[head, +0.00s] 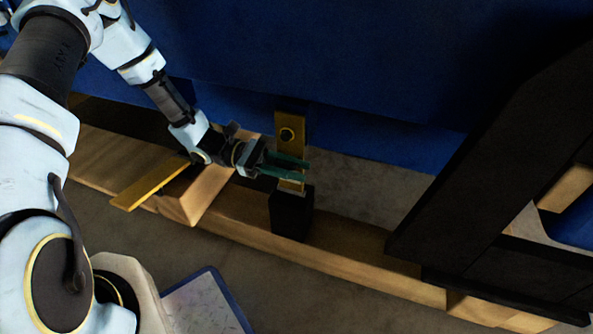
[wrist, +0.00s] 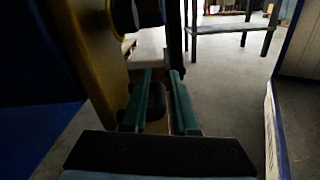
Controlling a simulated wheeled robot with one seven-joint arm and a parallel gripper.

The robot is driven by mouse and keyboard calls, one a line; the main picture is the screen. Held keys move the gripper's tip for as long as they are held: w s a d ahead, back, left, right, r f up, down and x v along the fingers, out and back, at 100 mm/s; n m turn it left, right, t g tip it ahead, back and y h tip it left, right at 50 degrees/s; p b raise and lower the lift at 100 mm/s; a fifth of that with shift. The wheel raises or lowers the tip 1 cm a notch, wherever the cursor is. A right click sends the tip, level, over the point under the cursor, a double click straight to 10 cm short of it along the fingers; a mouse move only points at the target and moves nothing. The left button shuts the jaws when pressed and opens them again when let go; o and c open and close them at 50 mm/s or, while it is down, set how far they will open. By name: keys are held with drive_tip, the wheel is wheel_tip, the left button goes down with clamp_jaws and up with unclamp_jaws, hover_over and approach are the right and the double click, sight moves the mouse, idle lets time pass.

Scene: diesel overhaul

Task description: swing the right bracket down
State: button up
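The right bracket (head: 291,121) is a gold plate standing upright against the blue body, with a round bolt near its upper part. Its lower end is above a black block. A gold plate, apparently this bracket, fills the left of the wrist view (wrist: 92,50). My gripper (head: 306,169) overlaps the bracket's lower part in the head view, its two green fingers pointing right. In the wrist view my gripper (wrist: 160,78) shows a gap between the fingers, with the gold plate beside the left finger. Whether they touch is unclear. A dark rounded part shows between the fingers.
Another gold plate (head: 150,183) sticks out toward the front at left. The black block (head: 291,214) stands on a long wooden beam (head: 345,246). A large blue body (head: 370,60) rises behind. A dark frame (head: 490,170) stands at right.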

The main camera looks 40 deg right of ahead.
drive_tip(key=shift+s+d, duration=0.1)
drive_tip(key=shift+s, duration=0.1)
clamp_jaws()
idle(1.4)
